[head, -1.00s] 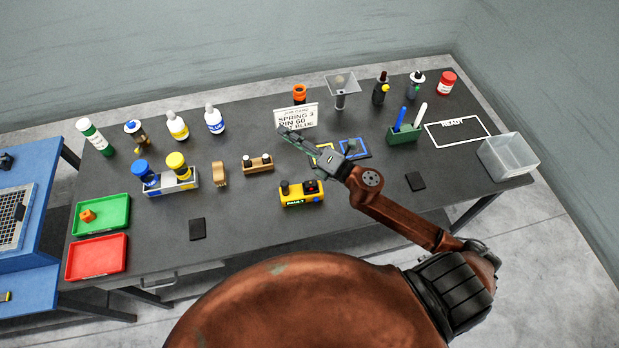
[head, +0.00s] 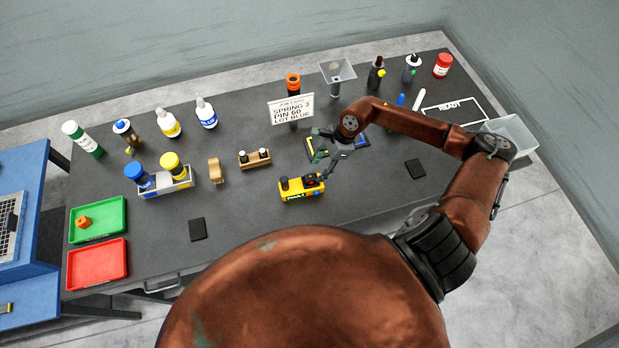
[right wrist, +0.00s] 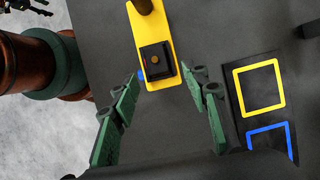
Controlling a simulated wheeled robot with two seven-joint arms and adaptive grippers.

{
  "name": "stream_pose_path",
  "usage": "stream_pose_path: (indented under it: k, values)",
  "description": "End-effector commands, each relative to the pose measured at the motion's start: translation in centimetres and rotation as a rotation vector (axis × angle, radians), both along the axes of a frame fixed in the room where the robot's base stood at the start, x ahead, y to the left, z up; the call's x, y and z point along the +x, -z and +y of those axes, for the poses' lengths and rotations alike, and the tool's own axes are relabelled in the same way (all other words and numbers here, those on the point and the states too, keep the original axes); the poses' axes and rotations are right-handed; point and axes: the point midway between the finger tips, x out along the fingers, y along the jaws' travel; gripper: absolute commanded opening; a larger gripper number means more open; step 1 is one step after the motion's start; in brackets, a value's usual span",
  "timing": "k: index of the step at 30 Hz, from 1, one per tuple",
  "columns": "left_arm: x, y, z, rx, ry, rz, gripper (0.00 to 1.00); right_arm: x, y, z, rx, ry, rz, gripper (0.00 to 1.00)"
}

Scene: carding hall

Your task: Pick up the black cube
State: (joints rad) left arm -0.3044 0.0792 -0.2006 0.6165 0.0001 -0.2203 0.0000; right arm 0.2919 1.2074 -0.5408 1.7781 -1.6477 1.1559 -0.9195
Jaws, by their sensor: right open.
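The black cube (head: 310,179) sits on the right end of a yellow box (head: 291,193) on the dark table. In the right wrist view the black cube (right wrist: 156,62) shows from above with an orange dot on its top, on the yellow box (right wrist: 153,83). My right gripper (head: 324,163) hangs over the table close by the cube. In the wrist view its green fingers (right wrist: 165,103) are spread wide and empty, with the cube ahead of and between them.
A dark mat with yellow and blue square outlines (right wrist: 259,86) lies beside the gripper. A job card (head: 291,110) stands behind it. A wooden block with small bottles (head: 254,159) is to the left. Bare table lies in front of the yellow box.

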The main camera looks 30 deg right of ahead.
Motion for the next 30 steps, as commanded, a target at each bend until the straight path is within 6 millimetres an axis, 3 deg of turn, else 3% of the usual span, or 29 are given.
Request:
stream_pose_path:
  k: [5, 10, 18, 30]
  values:
    - [0.1, -1.6, 0.0, 0.0, 0.0, -0.002, 0.4, 0.2, 1.6, 2.1, 0.006, 0.0, 0.003, 0.42]
    - [0.5, -1.9, 0.0, 0.0, 0.0, -0.006, 0.4, 0.5, 3.6, 2.7, 0.003, 0.0, 0.001, 0.42]
    - [0.9, -1.9, 0.0, 0.0, 0.001, -0.012, 0.4, 0.6, 4.0, 2.8, 0.002, -0.003, 0.001, 0.42]
    - [0.9, -1.9, 0.0, 0.0, 0.001, -0.012, 0.4, 0.6, 3.9, 2.8, 0.003, -0.002, 0.001, 0.15]
